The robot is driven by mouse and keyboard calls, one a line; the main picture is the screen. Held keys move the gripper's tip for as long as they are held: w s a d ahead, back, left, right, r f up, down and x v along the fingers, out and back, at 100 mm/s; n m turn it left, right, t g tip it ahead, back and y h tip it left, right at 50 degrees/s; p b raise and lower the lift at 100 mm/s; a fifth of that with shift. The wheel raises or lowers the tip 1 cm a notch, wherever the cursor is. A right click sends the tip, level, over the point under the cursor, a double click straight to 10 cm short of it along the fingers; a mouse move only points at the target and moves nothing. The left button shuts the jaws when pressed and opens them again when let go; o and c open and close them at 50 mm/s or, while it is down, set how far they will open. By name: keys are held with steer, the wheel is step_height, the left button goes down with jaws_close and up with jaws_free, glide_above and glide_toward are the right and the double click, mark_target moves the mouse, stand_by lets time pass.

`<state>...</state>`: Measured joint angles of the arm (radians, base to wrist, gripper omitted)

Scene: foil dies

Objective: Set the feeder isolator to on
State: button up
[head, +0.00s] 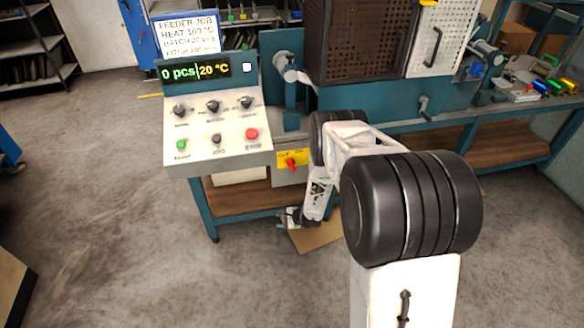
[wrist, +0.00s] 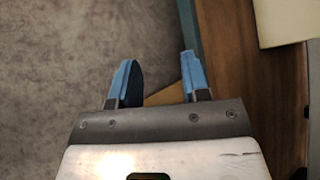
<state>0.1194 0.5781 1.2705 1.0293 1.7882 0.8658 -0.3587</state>
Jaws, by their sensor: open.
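The feeder isolator (head: 291,163) is a red rotary handle on a yellow plate, on a grey box below the right side of the control panel (head: 215,132). The marks on its plate are too small to read, and I cannot tell its setting. My gripper (head: 290,217) is low in front of the bench, below the isolator and apart from it. In the wrist view my gripper (wrist: 160,80) shows two blue fingers spread apart with nothing between them. The isolator is not visible in the wrist view.
The panel carries several knobs and buttons and a lit display (head: 196,71) reading 0 pcs and 20 °C. A job card (head: 188,35) stands above it. A wooden shelf (wrist: 235,60) runs beside the fingers. Cardboard (head: 318,238) lies on the floor. Floor to the left is clear.

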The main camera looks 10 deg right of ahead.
steer(key=s+d+f+n+g+h, duration=0.3)
steer(key=s+d+f+n+h, duration=0.15)
steer(key=d+h, duration=0.3)
steer(key=d+r+n+h, duration=0.3)
steer(key=d, duration=0.2)
steer(key=n+t+y, duration=0.1)
steer(key=n+t, duration=1.2)
steer(key=t, duration=0.2)
glide_toward(293, 169)
steer(key=w, duration=0.4)
steer(key=shift+s, duration=0.2)
steer(key=shift+w+f, duration=0.1)
steer(key=shift+w, duration=3.8)
